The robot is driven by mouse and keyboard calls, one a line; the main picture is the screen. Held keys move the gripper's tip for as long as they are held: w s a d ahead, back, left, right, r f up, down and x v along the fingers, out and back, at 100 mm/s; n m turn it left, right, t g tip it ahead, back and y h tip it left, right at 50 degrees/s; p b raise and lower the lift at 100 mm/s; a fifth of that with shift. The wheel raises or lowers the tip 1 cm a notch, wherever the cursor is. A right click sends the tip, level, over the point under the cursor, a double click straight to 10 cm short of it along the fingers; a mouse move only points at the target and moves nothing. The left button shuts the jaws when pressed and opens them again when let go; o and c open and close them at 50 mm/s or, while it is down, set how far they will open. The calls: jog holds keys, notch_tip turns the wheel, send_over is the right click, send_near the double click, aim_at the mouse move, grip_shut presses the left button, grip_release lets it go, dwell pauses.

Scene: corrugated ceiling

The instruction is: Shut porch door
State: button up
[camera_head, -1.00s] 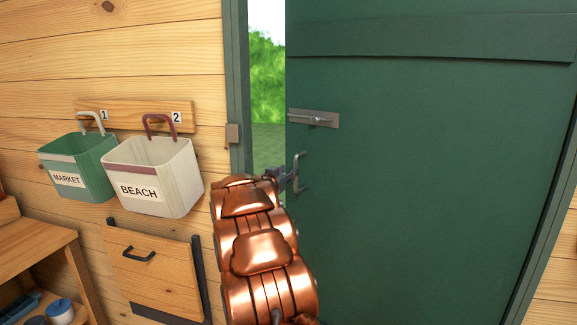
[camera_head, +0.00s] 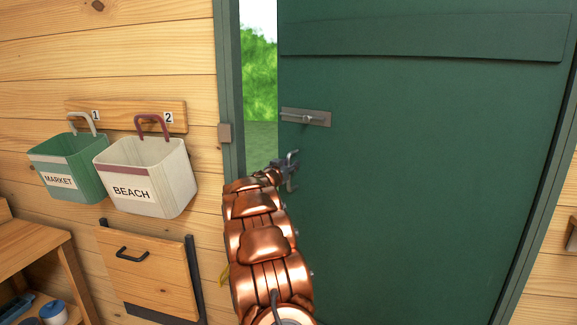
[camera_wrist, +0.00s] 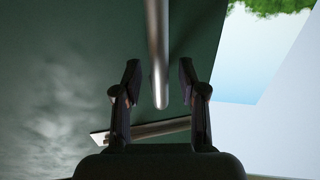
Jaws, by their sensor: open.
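The dark green porch door (camera_head: 420,170) stands ajar, with a gap of daylight along its left edge. A sliding bolt (camera_head: 306,117) is mounted on the door near that edge. My gripper (camera_head: 291,165) is at the door's left edge, below the bolt, where it largely hides the door handle. In the wrist view, my gripper (camera_wrist: 158,82) is open, one finger on each side of the metal handle bar (camera_wrist: 158,50). Gaps show between the bar and both fingers. The bolt plate (camera_wrist: 150,131) lies slanted behind the fingers.
The green door frame (camera_head: 229,80) has a small catch (camera_head: 224,133) left of the gap. A green market basket (camera_head: 85,180) and a white beach basket (camera_head: 165,190) hang on the wooden wall. A wooden shelf unit (camera_head: 35,250) stands lower left.

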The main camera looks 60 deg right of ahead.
grip_shut()
dwell(0.6)
